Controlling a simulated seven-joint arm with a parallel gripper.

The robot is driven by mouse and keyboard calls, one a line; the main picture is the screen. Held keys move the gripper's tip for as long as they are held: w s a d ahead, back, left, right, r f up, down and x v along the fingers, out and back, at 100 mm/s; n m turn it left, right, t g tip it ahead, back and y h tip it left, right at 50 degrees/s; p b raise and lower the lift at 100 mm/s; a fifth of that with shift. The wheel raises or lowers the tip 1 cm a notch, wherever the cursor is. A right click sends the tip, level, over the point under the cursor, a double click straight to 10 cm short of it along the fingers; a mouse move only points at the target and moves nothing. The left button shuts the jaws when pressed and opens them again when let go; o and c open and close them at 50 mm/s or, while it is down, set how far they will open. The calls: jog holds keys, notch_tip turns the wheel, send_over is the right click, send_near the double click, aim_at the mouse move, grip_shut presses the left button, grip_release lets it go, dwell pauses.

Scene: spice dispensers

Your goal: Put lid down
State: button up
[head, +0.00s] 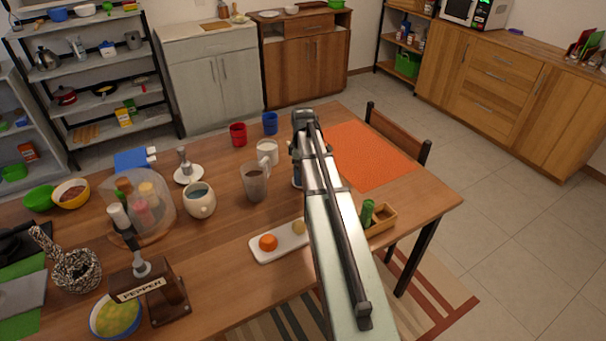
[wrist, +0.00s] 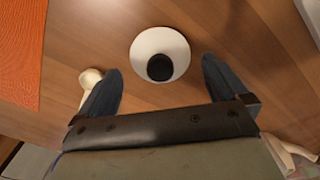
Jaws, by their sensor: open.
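In the wrist view, a round white disc with a black knob (wrist: 160,53) lies over the wooden table, and it looks like the lid. My gripper (wrist: 162,70) is open, with its dark fingers apart on either side of the near part of the disc. Neither finger visibly touches it. The height between the fingers and the disc cannot be told. In the head view, my own arm hides the gripper tips and this disc.
An orange mat (head: 365,155) lies right of my arm. A glass mug (head: 255,181), a white mug (head: 267,151) and a white tray (head: 277,245) with round items stand left of it. A wooden box (head: 382,220) is at the right. A spice dispenser (head: 150,290) stands at front left.

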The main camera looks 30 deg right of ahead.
notch_tip(320, 180, up, 10)
dwell(0.5)
jog(key=w+d+r+n, duration=0.2)
jog(key=w+d+n, duration=0.1)
jog(key=w+n, duration=0.3)
jog(key=w+d+r+n, duration=0.2)
jog(key=w+d+n, duration=0.1)
jog(key=w, duration=0.5)
notch_tip(320, 180, down, 10)
jog(key=shift+d+r, duration=0.15)
dwell(0.5)
dwell(0.6)
notch_tip(320, 180, up, 10)
dwell(0.6)
